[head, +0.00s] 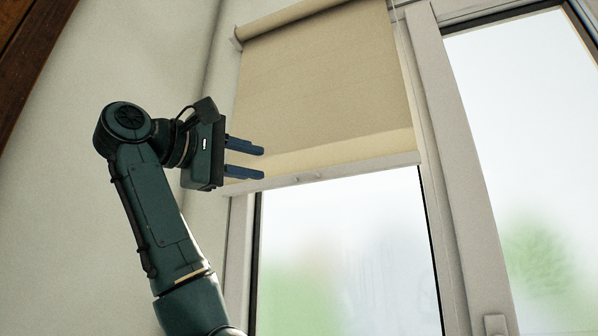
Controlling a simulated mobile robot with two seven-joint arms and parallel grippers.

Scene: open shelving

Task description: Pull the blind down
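A beige roller blind (325,85) covers the upper part of the left window pane in the head view. Its pale bottom bar (375,166) runs across the pane and carries a small handle (308,177) near its middle. My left gripper (263,162) is in front of the left edge of the blind, its two blue fingers pointing right and spread apart with nothing between them. The fingertips are left of the handle and a little above it in the picture. My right gripper is not in view.
The window frame (455,170) stands right of the blind, with a second, uncovered pane (530,120) beyond it. A window handle (495,325) is at the bottom right. A plain wall (60,220) is at the left. The pane below the blind is clear.

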